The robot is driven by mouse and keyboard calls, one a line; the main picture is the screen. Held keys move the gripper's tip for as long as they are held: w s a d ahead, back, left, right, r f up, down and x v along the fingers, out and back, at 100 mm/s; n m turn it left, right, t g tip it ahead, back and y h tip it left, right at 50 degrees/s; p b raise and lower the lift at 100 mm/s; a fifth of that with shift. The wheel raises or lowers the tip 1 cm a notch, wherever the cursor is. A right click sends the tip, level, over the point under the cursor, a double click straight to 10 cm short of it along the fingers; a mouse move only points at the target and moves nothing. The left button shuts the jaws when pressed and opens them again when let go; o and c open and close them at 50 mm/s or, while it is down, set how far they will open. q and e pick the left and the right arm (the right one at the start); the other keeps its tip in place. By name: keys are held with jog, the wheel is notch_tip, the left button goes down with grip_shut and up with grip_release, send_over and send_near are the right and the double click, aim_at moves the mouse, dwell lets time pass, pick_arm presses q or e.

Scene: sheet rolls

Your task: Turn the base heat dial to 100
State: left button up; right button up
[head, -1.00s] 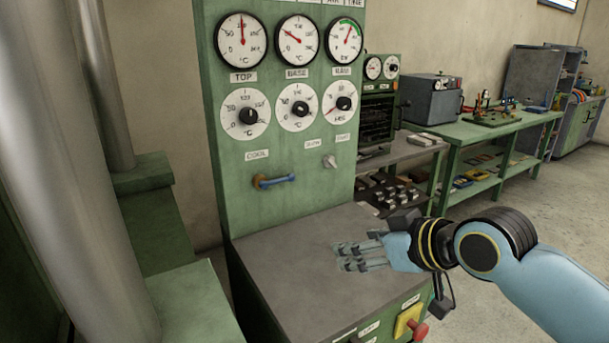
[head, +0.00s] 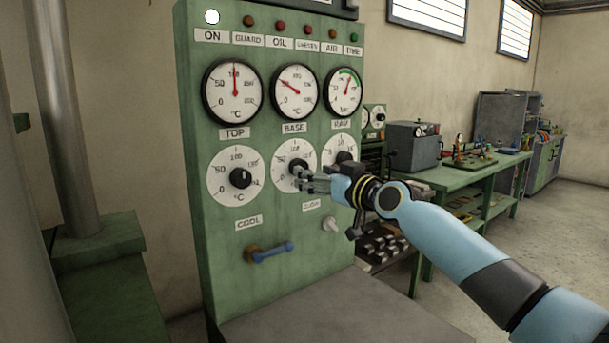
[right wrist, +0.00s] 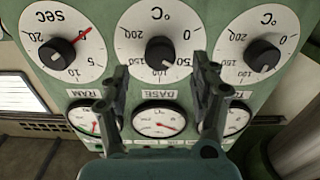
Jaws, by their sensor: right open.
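The base heat dial (head: 286,163) is a round white face with a black knob, below the BASE label on the green panel. In the right wrist view the base heat dial's knob (right wrist: 160,52) shows upside down between the fingers. In the right wrist view my right gripper (right wrist: 160,70) is open, with one finger either side of the knob. My left gripper is out of view.
The top dial (head: 237,178) is to the left, and the seconds dial (head: 342,150), partly hidden by my arm, is to the right. A blue-handled lever (head: 272,250) and a small pale knob (head: 329,223) are below. A grey ledge (head: 300,315) stands in front.

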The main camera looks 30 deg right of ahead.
aim_at(296, 162)
jog(key=w, duration=0.4)
jog(key=shift+a, duration=0.3)
jog(key=c, duration=1.2)
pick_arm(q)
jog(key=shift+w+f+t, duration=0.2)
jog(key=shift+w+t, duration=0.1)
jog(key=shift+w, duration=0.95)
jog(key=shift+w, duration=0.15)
